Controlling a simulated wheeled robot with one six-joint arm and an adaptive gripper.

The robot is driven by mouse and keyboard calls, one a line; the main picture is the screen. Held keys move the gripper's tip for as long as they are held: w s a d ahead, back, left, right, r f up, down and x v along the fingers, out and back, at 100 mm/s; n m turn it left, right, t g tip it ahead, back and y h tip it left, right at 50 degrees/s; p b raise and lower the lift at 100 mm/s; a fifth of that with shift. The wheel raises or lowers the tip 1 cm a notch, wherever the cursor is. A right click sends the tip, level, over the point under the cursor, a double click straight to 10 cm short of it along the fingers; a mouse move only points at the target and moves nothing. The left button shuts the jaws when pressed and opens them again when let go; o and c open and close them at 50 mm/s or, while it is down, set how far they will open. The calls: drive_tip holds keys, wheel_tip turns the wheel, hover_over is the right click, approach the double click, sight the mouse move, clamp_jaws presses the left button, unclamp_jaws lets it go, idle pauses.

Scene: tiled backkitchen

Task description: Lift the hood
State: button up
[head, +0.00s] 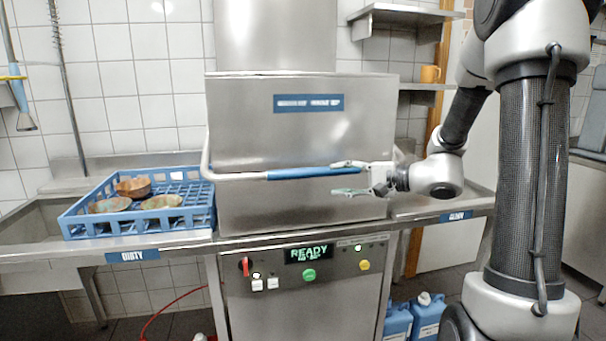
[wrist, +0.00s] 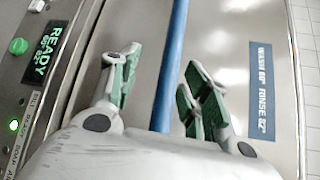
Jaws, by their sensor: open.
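The hood (head: 235,135) is a steel box with a blue label, standing down on the dishwasher's counter. Its bar handle runs across the front, with a blue grip (head: 312,172) in the middle. My gripper (head: 350,179) is open at the right end of the blue grip, one finger above the bar and one below. In the wrist view the blue grip (wrist: 170,60) passes between the open fingers of my gripper (wrist: 160,83), with gaps on both sides. Whether the bar is deep between the fingers is hard to tell.
A blue rack (head: 135,230) with several bowls sits left of the hood on the counter marked DIRTY. The panel below shows READY on its display (head: 308,253). A shelf with an orange mug (head: 430,74) hangs at the right. Blue canisters (head: 428,314) stand on the floor.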

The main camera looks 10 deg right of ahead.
sight(322, 173)
drive_tip(key=shift+w+r+t, duration=0.4)
drive_tip(key=shift+w+r, duration=0.05)
drive_tip(key=shift+r, duration=0.15)
drive_tip(key=shift+a+n, duration=0.15)
drive_tip(key=shift+n, duration=0.15)
drive_tip(key=x, duration=0.7)
drive_tip(key=shift+w+a, duration=0.2)
drive_tip(key=shift+a, duration=0.05)
drive_tip(key=shift+c, duration=0.3)
clamp_jaws()
